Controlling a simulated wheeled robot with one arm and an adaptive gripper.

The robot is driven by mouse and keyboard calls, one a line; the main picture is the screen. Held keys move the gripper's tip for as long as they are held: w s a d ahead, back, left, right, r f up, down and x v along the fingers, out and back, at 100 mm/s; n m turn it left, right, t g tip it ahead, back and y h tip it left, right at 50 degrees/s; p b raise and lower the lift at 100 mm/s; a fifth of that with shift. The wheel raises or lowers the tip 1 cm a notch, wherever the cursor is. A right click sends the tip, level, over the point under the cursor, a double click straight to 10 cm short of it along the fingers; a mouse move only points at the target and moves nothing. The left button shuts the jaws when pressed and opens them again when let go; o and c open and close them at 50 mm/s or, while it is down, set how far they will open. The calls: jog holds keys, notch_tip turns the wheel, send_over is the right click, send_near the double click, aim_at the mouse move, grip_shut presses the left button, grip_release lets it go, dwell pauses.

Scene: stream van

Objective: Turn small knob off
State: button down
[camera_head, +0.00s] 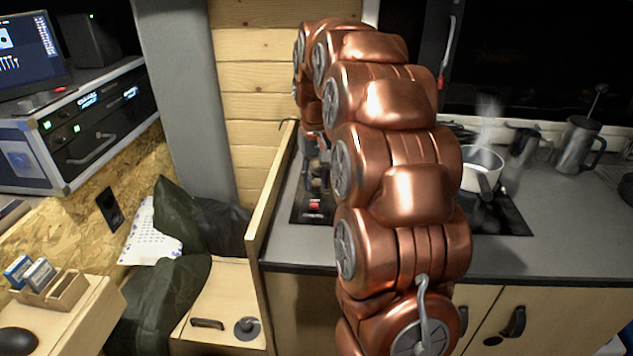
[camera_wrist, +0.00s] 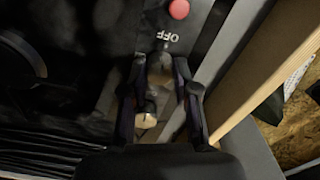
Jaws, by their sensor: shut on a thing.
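In the wrist view, a small knob (camera_wrist: 160,69) with a pale, brownish face sits on the dark stove panel, just below the printed word OFF. My gripper (camera_wrist: 160,66) has one fingertip on each side of this knob and is shut on it. A second pale-topped knob (camera_wrist: 148,108) lies lower, between the fingers. The image is dark, so the knob's pointer direction cannot be told. In the head view, my gripper (camera_head: 317,178) is low over the left part of the stove, mostly hidden by my copper-coloured arm, and the knobs cannot be made out there.
A red button (camera_wrist: 179,9) sits beyond the OFF label. A wooden side panel (camera_head: 270,195) rises close to the left of the stove. A steaming white pot (camera_head: 482,176) stands on the stove (camera_head: 505,216), right of my arm. A metal press jug (camera_head: 579,146) stands farther right.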

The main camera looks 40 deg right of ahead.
aim_at(316, 183)
jog(key=shift+m, duration=0.7)
jog(key=c, duration=0.9)
grip_release()
jog(key=shift+r, duration=3.75)
